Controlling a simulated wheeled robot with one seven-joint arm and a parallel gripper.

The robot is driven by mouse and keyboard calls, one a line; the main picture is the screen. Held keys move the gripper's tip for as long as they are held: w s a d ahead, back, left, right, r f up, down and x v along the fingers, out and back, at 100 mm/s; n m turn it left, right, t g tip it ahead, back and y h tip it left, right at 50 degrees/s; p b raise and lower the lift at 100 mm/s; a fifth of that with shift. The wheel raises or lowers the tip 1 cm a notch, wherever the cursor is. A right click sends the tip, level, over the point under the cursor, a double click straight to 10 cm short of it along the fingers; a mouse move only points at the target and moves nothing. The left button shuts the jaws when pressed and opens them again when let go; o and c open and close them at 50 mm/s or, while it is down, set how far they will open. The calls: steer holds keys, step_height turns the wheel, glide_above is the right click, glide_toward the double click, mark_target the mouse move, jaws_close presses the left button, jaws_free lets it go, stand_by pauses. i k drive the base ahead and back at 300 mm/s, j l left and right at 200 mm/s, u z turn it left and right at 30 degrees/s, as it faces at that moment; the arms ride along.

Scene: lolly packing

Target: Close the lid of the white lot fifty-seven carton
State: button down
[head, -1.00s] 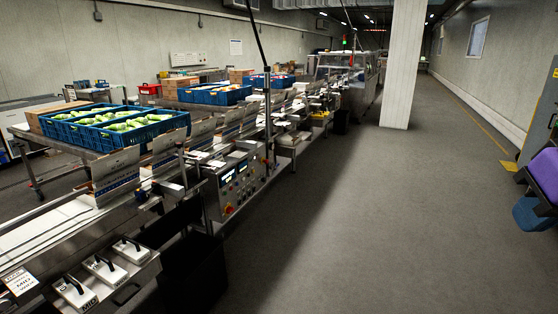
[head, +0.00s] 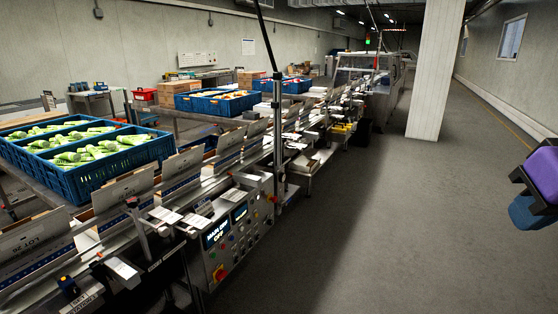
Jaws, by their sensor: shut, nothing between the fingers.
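Several cartons with raised pale lids stand in a row on the packing line at left. The nearest carton (head: 40,262) is at the lower left edge, its lid (head: 35,232) standing open. Its lid bears upside-down lot lettering that I cannot read surely, so I cannot tell whether it is lot fifty-seven. A second carton's open lid (head: 122,187) stands just behind it, and a third lid (head: 184,163) farther along. My gripper is not in view; only part of my own arm shows at the right edge.
A white pillar (head: 436,70) stands farther up. The grey floor (head: 400,220) at right is clear.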

mark_target(259, 126)
steer(key=i+l, duration=0.1)
steer(key=i, duration=0.55)
steer(key=i+l+u, duration=0.1)
steer(key=i, duration=0.55)
steer(key=i+l, duration=0.15)
steer(key=i, duration=0.5)
steer(key=i+j, duration=0.15)
steer(key=i, duration=0.55)
steer(key=i+j+u, duration=0.1)
steer(key=i, duration=0.6)
steer(key=i+j, duration=0.1)
steer(key=j, duration=0.1)
